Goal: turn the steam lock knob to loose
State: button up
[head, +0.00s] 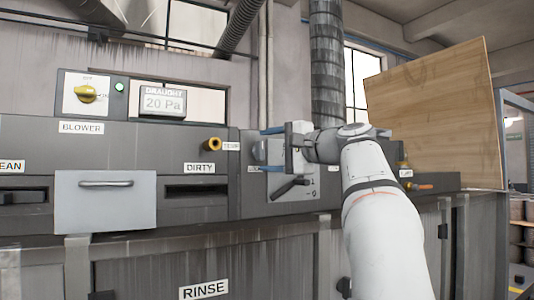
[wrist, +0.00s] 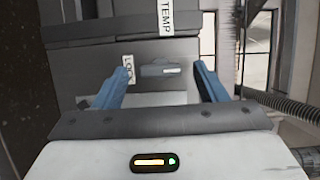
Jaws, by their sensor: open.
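The steam lock knob (wrist: 165,70) is a small grey-blue bar with a pale mark, on the grey panel beside a label reading LOCK (wrist: 128,70). It also shows in the head view (head: 258,151), partly hidden by my gripper. My gripper (head: 264,150) is open, its two blue fingers pointing at the panel. In the wrist view, my gripper (wrist: 160,76) has one finger on each side of the knob in the picture, with gaps on both sides. I cannot tell how far the fingertips are from the panel. The knob's setting is not readable.
A dark lever (head: 290,188) sticks out just below my gripper. A blower knob (head: 87,94) is at upper left. A wooden board (head: 435,110) stands at right.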

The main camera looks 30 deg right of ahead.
jog(key=b+v, duration=0.1)
jog(key=v, duration=0.5)
jog(key=shift+s, duration=0.2)
